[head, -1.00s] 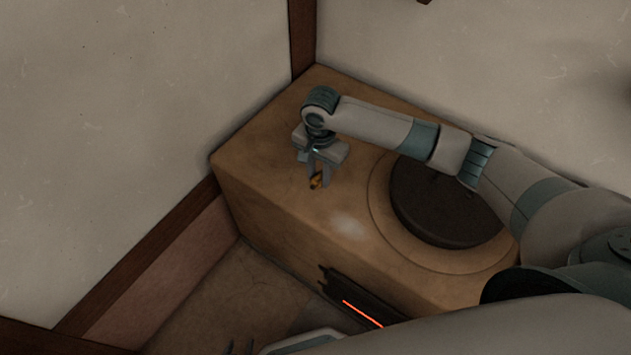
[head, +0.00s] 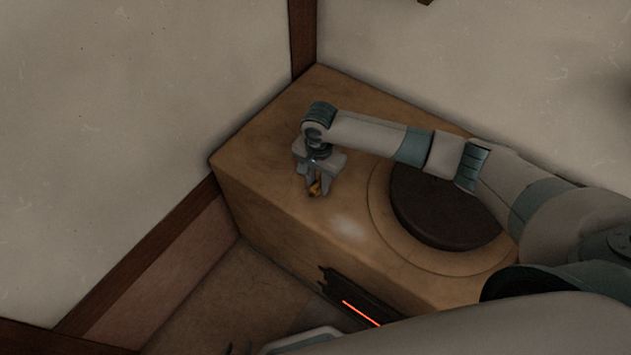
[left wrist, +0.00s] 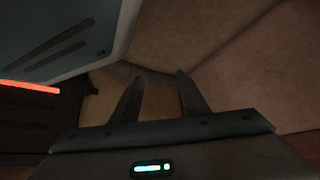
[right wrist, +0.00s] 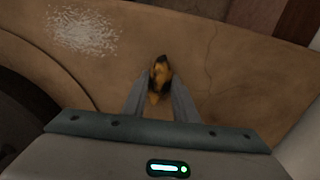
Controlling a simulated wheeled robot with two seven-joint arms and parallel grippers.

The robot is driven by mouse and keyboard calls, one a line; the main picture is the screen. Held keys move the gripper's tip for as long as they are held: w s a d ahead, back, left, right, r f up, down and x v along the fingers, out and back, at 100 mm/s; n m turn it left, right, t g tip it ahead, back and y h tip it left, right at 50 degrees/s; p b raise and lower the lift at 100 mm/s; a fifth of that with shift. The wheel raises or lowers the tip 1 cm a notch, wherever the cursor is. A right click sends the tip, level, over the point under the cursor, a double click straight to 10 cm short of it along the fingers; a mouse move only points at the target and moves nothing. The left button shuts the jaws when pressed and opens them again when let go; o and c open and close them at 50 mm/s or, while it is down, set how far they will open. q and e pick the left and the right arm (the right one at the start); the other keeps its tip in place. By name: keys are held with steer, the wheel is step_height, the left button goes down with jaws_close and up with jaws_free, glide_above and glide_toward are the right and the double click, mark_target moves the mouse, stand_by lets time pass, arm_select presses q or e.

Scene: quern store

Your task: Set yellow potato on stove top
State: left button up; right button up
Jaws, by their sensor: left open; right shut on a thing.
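The yellow potato (head: 315,188), small with dark patches, is between the fingertips of my right gripper (head: 314,194). In the right wrist view the potato (right wrist: 159,76) pokes out past the fingers, which are shut on it. The gripper points down over the left part of the tan stove top (head: 265,150). The potato is at or just above this surface; I cannot tell whether it touches. My left gripper (head: 239,348) is low at the bottom edge of the head view. In the left wrist view its fingers (left wrist: 160,76) are apart and empty.
A dark round plate (head: 440,205) is set in the stove top to the right, partly under my right arm. A pale speckled patch (right wrist: 82,32) marks the surface nearby. A glowing orange slot (head: 361,313) is on the stove's front. Walls close in behind and left.

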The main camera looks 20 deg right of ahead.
mark_target(318, 182)
steer(key=shift+f, duration=0.2)
steer(key=o, duration=1.1)
steer(key=shift+w, duration=0.1)
steer(key=shift+r, duration=0.45)
arm_select(q)
steer(key=shift+w+d+r, duration=0.15)
steer(key=shift+w+r, duration=0.1)
steer(key=shift+w, duration=0.35)
steer(key=shift+w+d+r, duration=0.15)
steer(key=shift+w+r, duration=0.1)
steer(key=shift+w, duration=0.3)
arm_select(e)
steer(key=shift+r, duration=5.75)
